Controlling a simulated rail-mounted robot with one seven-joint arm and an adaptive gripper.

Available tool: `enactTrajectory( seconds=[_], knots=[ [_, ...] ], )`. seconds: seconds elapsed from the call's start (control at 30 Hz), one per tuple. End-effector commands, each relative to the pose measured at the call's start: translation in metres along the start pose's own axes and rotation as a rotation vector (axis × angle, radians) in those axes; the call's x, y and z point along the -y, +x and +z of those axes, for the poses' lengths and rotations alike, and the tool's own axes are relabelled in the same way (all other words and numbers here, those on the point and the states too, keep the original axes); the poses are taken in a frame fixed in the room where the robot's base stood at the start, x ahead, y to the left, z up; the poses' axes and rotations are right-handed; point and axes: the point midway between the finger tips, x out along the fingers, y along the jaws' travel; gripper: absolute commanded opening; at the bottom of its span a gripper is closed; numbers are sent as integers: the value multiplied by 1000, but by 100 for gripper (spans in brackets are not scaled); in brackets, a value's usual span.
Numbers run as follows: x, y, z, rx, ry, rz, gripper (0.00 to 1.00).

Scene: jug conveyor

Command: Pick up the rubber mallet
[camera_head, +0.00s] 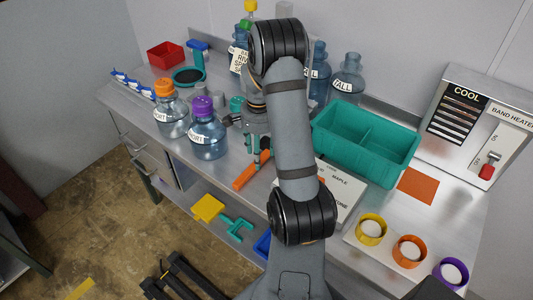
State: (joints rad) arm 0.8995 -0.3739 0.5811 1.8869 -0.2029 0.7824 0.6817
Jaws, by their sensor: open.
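A tool with an orange handle (244,177) lies on the metal bench below my gripper, left of my arm. It looks like the rubber mallet, but its head is small and partly hidden, so I cannot be sure. My gripper (256,142) points down at the bench close to the upper end of this tool. It is open and nothing shows held in it. My forearm hides part of the bench just to the right. I cannot tell whether the fingers touch the tool.
Jugs with orange (172,108) and purple (208,129) caps stand left of my gripper. More jugs stand behind. A teal divided bin (409,163) is right of my arm, near a white board (350,204). Yellow, orange and purple rings sit at the front right.

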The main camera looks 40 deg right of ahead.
Motion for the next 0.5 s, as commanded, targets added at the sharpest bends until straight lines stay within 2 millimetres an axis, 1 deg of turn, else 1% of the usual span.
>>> enactTrajectory(
  seconds=[0.2,0.27,0.37,0.5],
  knots=[
    [1,30,3,4,-2,5,53],
    [1,37,3,2,-2,4,53],
    [2,42,2,0,-1,1,53],
    [2,43,2,0,-1,0,53]
  ],
)
